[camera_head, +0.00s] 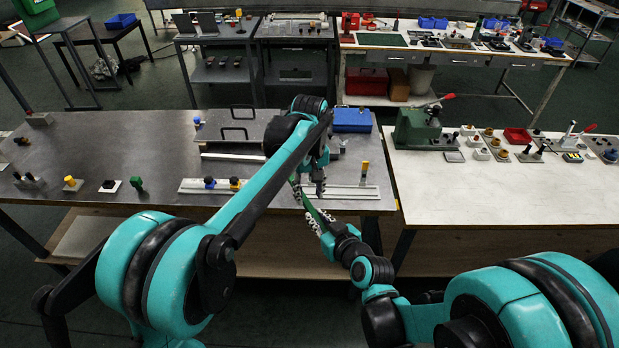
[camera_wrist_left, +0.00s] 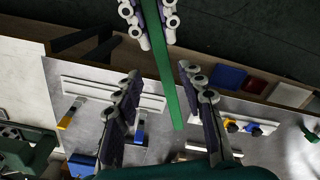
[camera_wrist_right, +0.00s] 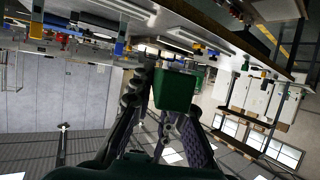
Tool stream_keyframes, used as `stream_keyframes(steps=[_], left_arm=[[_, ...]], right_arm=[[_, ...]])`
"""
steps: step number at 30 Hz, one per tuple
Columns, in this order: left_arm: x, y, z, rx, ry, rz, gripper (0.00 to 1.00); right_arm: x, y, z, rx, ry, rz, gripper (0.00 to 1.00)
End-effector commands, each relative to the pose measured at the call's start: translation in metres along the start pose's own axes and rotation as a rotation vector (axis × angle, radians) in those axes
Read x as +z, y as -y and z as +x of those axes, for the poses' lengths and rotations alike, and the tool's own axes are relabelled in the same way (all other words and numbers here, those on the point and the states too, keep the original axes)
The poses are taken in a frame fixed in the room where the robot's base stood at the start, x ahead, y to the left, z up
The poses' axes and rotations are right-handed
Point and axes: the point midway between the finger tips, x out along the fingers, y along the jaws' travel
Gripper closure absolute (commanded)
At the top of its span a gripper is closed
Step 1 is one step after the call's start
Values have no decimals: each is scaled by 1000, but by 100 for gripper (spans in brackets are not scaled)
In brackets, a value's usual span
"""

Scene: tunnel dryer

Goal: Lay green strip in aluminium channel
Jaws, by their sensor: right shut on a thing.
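The green strip (camera_head: 309,208) is held in the air at the table's front edge by my right gripper (camera_head: 322,222). In the left wrist view the strip (camera_wrist_left: 170,85) runs down from the fingers of my right gripper (camera_wrist_left: 150,18). Its free end is between the spread fingers of my left gripper (camera_wrist_left: 162,100), with gaps on both sides. In the right wrist view the strip (camera_wrist_right: 174,90) shows nearly end-on. A long pale channel-like rail (camera_head: 350,192) lies on the table beyond the strip; it also shows in the left wrist view (camera_wrist_left: 100,90). My left arm hides part of it.
A yellow-topped clamp (camera_head: 363,173) stands at the rail. Blue and yellow knobs (camera_head: 235,183) stand at the left on a pale base. Another pale bar (camera_head: 235,157), a grey plate (camera_head: 235,130) and a blue box (camera_head: 352,120) lie further back. The left table (camera_head: 80,150) has bare room.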

Motion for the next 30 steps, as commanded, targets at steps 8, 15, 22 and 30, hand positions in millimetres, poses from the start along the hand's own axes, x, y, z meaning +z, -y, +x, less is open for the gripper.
stream_keyframes(steps=[8, 15, 22, 30], left_arm=[[0, 0, 27, 0, 0, 0, 60], [0, 0, 29, 0, 0, 0, 60], [0, 0, 28, 1, 0, 0, 100], [0, -1, 28, 3, 0, 1, 100]], right_arm=[[0, 0, 0, 0, 0, 0, 100], [0, 0, 0, 0, 0, 0, 100], [0, 0, 0, 0, 0, 0, 100], [0, 1, 0, -3, 1, 0, 61]])
